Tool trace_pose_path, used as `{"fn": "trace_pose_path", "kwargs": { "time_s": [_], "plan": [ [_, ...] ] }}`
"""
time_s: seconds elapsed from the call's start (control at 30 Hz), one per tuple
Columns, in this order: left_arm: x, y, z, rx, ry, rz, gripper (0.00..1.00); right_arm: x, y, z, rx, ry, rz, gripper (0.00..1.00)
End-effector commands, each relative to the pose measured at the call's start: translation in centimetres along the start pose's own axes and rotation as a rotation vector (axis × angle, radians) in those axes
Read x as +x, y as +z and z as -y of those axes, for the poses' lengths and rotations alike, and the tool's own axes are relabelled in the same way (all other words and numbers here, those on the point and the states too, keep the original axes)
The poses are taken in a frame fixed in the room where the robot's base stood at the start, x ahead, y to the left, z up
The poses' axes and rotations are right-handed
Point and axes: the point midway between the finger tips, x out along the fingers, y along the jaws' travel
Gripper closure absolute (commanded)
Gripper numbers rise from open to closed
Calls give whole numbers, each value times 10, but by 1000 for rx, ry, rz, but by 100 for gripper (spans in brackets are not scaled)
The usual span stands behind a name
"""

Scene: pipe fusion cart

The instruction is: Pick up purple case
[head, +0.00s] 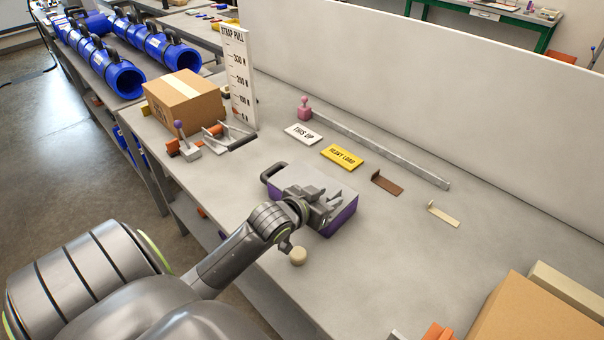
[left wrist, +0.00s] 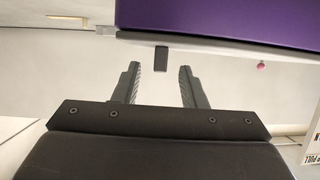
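The purple case (head: 342,220) lies flat on the workbench, with a grey top and a dark handle (head: 271,172) at its left end. My left gripper (head: 330,203) appears over the case top in the head view and hides part of it. In the left wrist view its two fingers (left wrist: 160,70) are apart, and the purple case (left wrist: 235,20) fills the upper right. A small dark block (left wrist: 161,59) shows between or beyond the fingertips; I cannot tell whether they touch it. My right gripper is not in view.
A cardboard box (head: 185,99), clamp-like tools and an upright scale board (head: 239,80) stand at the left. A long metal bar (head: 380,150), a yellow sign (head: 342,157) and small brackets lie behind the case. A round beige knob (head: 298,256) is close in front. Boxes (head: 540,310) fill the lower right.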

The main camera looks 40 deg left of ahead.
Motion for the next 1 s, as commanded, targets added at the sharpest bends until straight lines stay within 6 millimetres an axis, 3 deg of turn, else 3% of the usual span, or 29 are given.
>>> {"fn": "trace_pose_path", "kwargs": {
  "time_s": [0.13,0.4,0.7,1.0],
  "plan": [
    [12,0,-1,-1,1,-1,62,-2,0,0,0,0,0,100],
    [14,0,0,0,0,-1,62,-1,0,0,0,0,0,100],
    [14,0,0,0,0,-1,100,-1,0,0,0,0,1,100],
    [14,0,0,0,0,-1,100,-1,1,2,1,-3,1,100]
  ]
}}
